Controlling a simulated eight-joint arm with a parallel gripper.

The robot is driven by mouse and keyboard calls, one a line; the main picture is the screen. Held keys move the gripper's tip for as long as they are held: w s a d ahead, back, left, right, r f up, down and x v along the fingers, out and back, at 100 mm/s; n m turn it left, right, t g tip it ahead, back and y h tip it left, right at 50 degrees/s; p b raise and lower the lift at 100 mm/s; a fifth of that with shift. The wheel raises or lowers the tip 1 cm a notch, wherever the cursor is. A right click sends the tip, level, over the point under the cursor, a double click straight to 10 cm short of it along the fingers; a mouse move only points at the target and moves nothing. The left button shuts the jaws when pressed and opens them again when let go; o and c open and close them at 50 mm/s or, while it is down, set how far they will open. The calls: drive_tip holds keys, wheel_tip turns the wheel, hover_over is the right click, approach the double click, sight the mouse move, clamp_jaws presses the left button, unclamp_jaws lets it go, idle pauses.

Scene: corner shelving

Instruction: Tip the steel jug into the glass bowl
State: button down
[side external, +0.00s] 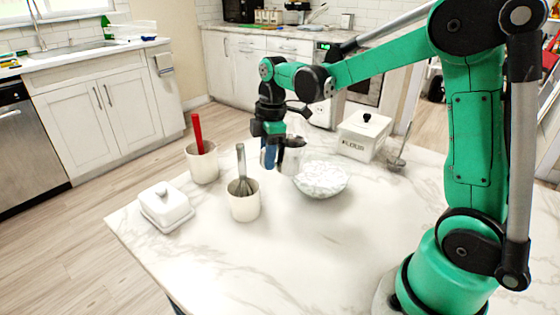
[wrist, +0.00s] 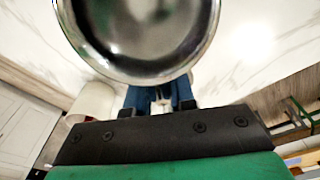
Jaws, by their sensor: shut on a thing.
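My gripper (side external: 271,155) is shut on the steel jug (side external: 292,161), which it holds above the marble counter, just left of the glass bowl (side external: 322,181). The dark arm end and fingers hide part of the jug in the side view. In the wrist view the jug's round, shiny mouth (wrist: 140,30) fills the top, beyond the blue fingers (wrist: 158,98). I cannot tell how far the jug is tilted. The clear, faceted bowl stands upright on the counter. I cannot make it out in the wrist view.
A crock with a whisk (side external: 244,201), a crock with a red-handled tool (side external: 202,164) and a white butter dish (side external: 165,206) stand to the left. A white flour box (side external: 363,136) stands behind the bowl, beside a metal utensil (side external: 397,155). The front counter is clear.

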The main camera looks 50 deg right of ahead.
drive_tip(key=shift+r, duration=0.1)
drive_tip(key=shift+r, duration=1.4)
